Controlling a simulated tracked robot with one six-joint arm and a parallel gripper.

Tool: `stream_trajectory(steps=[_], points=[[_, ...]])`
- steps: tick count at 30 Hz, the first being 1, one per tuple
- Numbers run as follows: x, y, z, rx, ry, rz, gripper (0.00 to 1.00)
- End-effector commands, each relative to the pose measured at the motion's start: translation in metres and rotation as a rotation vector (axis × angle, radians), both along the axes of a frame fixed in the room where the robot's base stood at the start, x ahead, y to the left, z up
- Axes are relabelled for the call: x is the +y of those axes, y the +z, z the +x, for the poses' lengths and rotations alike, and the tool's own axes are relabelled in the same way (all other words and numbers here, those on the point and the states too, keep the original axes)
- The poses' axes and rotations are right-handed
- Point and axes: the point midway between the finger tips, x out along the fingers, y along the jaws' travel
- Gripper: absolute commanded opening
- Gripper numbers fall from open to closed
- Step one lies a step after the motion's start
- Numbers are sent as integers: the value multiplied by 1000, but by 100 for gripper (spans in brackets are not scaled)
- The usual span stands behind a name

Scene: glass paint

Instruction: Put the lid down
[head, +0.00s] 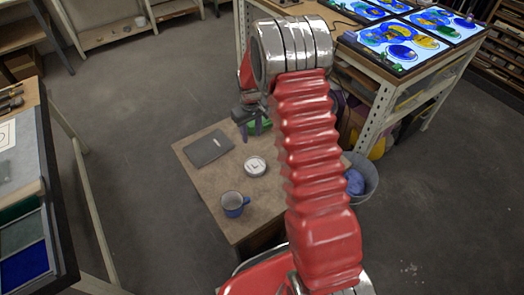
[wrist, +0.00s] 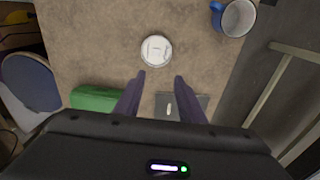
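A round white lid-like disc (head: 255,166) with a dark mark on top lies on the small brown table (head: 190,150). I cannot tell whether it is a lid alone or a lid on a low tin. It also shows in the wrist view (wrist: 156,51), just beyond my fingertips and apart from them. My gripper (wrist: 160,76) is open, with nothing between its two dark fingers. In the head view my gripper (head: 251,136) hangs over the table's far side, partly behind my red arm.
On the table are a blue mug (head: 234,204), a dark flat slab (head: 208,148) and a green block (wrist: 95,98). A grey bin with blue cloth (head: 354,182) stands right of the table. A bench with painted glass panels (head: 390,38) is behind. Open floor lies left.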

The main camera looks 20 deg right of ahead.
Motion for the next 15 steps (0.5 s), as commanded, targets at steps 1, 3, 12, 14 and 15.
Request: stream_trajectory(steps=[1, 3, 12, 14, 15], points=[[3, 18, -2, -14, -2, -1, 36], [8, 39, -7, -29, -8, -4, 36], [25, 121, -37, -92, -33, -7, 36], [29, 137, -44, -105, -38, -7, 36], [32, 146, -49, -114, -41, -6, 36]])
